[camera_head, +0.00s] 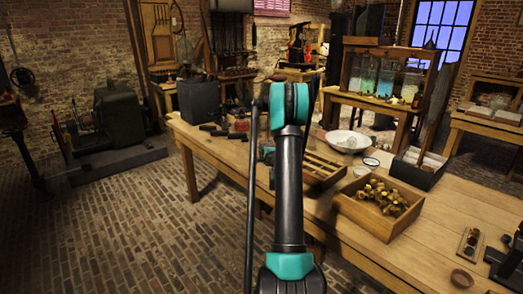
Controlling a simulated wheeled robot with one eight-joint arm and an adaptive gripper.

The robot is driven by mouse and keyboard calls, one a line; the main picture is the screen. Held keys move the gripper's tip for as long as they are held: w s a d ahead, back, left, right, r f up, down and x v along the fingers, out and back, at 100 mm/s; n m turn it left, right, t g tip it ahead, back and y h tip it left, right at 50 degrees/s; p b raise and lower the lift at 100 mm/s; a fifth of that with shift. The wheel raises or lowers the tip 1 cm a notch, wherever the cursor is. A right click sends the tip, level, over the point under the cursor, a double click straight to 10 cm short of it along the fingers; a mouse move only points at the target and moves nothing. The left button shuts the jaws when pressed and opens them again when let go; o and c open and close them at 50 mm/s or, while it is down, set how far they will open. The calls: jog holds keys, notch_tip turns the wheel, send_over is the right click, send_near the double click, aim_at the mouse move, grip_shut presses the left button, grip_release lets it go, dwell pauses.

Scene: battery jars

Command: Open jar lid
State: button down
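Several glass jars with greenish and bluish contents (386,82) stand in a wooden frame (344,72) on the back table. They are small in view, and I cannot make out a separate lid on any of them. On the near table, small round glass pieces (370,162) lie beside a white bowl; I cannot tell whether one is a lid. My black and teal arm rises through the middle of the view. Its far part is mostly hidden behind the nearer link, and my gripper does not show.
The long wooden table (445,220) holds a white bowl (345,139), a wooden box of brownish objects (359,212), a divided wooden tray (325,165) and a dark box (418,172). A dark block (198,99) stands at its far left. Brick floor (130,230) is open at left.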

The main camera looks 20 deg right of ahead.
aim_at(267, 145)
jog(key=shift+r, duration=0.15)
jog(key=d+r+m+g+y, duration=0.1)
jog(key=r+m, duration=0.1)
jog(key=r, duration=0.1)
jog(key=w+d+r+m+g+y, duration=0.1)
jog(key=r+g, duration=0.1)
jog(key=r, duration=0.1)
jog(key=w+d+r+m+g, duration=0.1)
jog(key=d+r+m, duration=0.1)
jog(key=r, duration=0.1)
jog(key=shift+w+m+g+y, duration=0.25)
jog(key=shift+m+g+y, duration=0.05)
jog(key=shift+g+y, duration=0.1)
jog(key=w+d+r+m+g+y, duration=0.3)
jog(key=w+d, duration=0.3)
jog(key=d, duration=0.2)
jog(key=shift+d+r+m+g+y, duration=0.15)
jog(key=shift+d+m+g+y, duration=0.2)
jog(key=shift+m+y, duration=0.4)
